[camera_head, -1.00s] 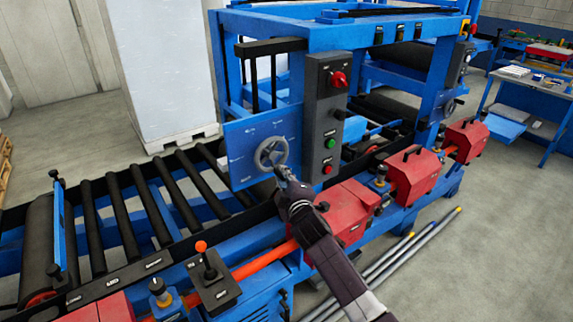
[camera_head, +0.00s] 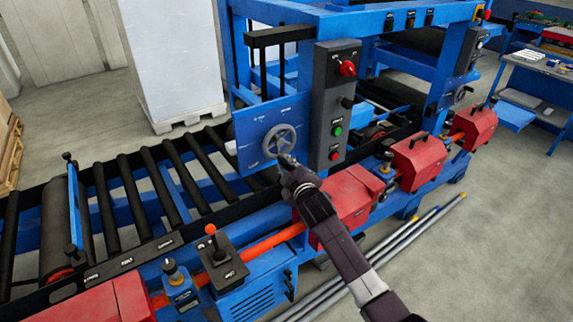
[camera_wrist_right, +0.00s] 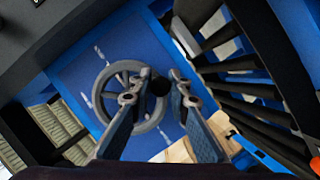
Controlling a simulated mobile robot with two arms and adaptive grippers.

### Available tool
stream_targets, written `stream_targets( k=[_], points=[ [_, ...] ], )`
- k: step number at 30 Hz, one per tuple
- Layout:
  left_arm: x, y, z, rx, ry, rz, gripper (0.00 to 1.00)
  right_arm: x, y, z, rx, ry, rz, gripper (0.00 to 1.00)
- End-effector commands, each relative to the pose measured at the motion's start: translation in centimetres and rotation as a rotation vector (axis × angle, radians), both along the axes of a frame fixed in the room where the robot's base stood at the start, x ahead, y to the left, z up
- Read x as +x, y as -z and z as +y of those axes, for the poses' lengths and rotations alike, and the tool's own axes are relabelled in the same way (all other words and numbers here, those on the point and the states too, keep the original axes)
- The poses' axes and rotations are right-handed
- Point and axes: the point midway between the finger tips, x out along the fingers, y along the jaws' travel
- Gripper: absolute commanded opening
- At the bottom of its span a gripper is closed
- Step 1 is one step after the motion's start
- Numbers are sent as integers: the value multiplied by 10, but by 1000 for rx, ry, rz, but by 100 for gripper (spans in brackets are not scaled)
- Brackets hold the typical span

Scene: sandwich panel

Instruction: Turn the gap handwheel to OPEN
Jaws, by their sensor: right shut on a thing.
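The gap handwheel (camera_head: 279,140) is a grey spoked wheel on a blue panel (camera_head: 247,128) with small white markings too small to read. My right gripper (camera_head: 288,160) is at the wheel's lower right rim. In the right wrist view, the handwheel (camera_wrist_right: 99,95) lies behind the fingers. The right gripper (camera_wrist_right: 160,84) has its two fingers on either side of the wheel's dark knob (camera_wrist_right: 160,86), shut on it. The fingers hide part of the rim and hub. My left gripper is not in view.
A grey control box (camera_head: 335,110) with a red knob and buttons stands right of the wheel. Below are red guards (camera_head: 350,195) and a joystick box (camera_head: 217,260). A black roller conveyor (camera_head: 150,190) runs left. Open floor lies at the right front.

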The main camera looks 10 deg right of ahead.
Motion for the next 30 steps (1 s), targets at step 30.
stream_targets(
  k=[30],
  points=[
    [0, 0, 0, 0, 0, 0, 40, -55, -11, -1, -3, -1, 3, 34]
  ],
)
